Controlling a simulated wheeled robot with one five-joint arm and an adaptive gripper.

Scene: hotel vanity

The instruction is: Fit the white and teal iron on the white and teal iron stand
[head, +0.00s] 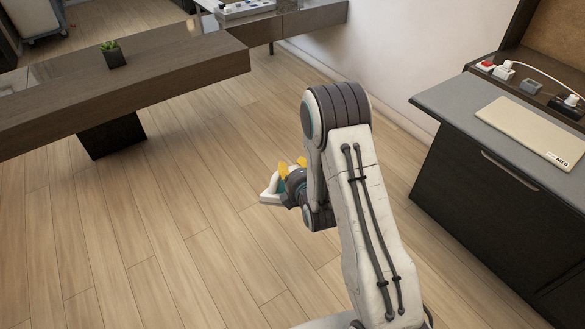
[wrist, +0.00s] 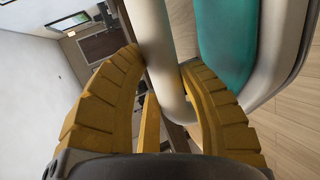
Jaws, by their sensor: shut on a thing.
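My gripper (wrist: 160,64) has its ribbed yellow fingers closed around the white handle of the white and teal iron (wrist: 226,40) in the wrist view. The iron's white and teal body fills the upper right there, and part of it is cut off by the frame. In the head view my gripper (head: 291,168) shows small and partly hidden behind my arm, with part of the iron (head: 267,193) showing to its left, held in the air above the floor. I cannot make out the iron stand in either view.
A dark wooden counter (head: 150,85) with a small potted plant (head: 113,54) stands at the left. A grey-topped dark cabinet (head: 480,120) at the right bears a beige board (head: 535,133), plugs and a cable. The wooden floor (head: 175,235) between them is clear.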

